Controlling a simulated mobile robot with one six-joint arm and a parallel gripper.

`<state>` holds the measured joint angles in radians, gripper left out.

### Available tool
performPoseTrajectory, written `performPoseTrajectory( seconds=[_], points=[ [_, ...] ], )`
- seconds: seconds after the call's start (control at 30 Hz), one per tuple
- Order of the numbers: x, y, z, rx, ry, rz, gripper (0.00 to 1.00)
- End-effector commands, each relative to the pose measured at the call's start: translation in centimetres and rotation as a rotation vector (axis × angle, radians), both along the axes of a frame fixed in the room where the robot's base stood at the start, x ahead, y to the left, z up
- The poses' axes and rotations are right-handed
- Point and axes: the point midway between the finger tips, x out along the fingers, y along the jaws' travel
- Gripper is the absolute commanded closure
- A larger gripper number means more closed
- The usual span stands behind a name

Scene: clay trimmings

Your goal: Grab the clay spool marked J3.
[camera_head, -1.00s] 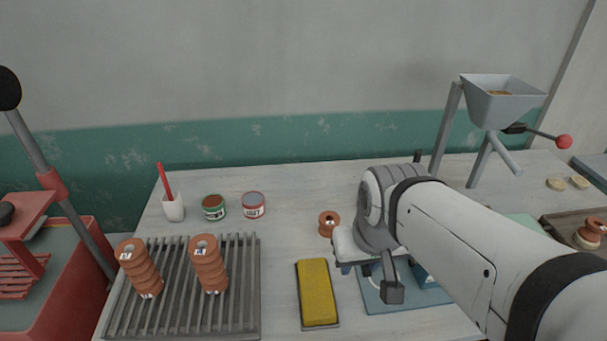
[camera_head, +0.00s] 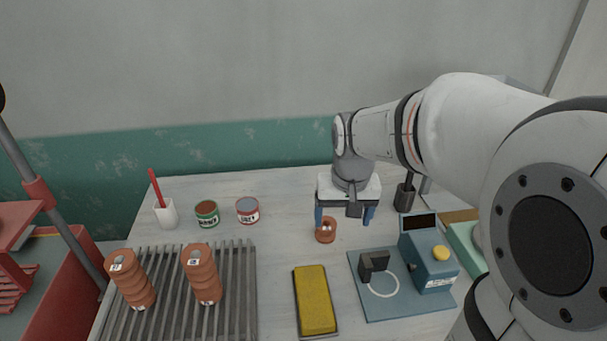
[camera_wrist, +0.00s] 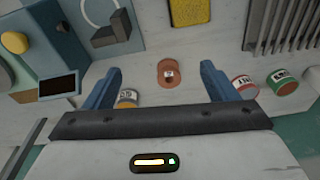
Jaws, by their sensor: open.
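A single terracotta clay spool (camera_head: 326,231) sits alone on the table, behind the yellow sponge. It also shows in the wrist view (camera_wrist: 171,73), with a small pale label too small to read. My gripper (camera_head: 343,219) is open and empty, its blue fingers pointing down just above and beside this spool. In the wrist view the spool appears between my fingertips (camera_wrist: 160,70), apart from both. Two stacks of similar labelled spools, a left one (camera_head: 132,282) and a right one (camera_head: 203,276), stand on the slatted rack; their marks are not legible.
The yellow sponge (camera_head: 315,300) lies in front of the lone spool. A blue device (camera_head: 428,262) with a dark screen stands at right. A green-labelled tin (camera_head: 207,214), a red-labelled tin (camera_head: 247,210) and a white cup (camera_head: 166,214) stand at back left. A red press is at far left.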

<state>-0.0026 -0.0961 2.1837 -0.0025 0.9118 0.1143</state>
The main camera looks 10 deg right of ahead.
Motion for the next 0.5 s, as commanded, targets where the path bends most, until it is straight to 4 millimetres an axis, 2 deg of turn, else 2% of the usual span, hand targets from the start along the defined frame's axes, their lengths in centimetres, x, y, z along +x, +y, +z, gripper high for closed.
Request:
performPoseTrajectory(
  seconds=[0.03, 0.2, 0.3, 0.5],
  points=[
    [1.9, 0.0, -1.1, 0.002, 0.024, -0.012, 0.21],
    [7.3, 0.0, -4.3, 0.007, 0.079, -0.056, 0.21],
    [9.8, 0.0, -6.3, 0.009, 0.105, -0.078, 0.21],
    [12.6, 0.1, -9.1, 0.01, 0.136, -0.104, 0.21]
  ],
)
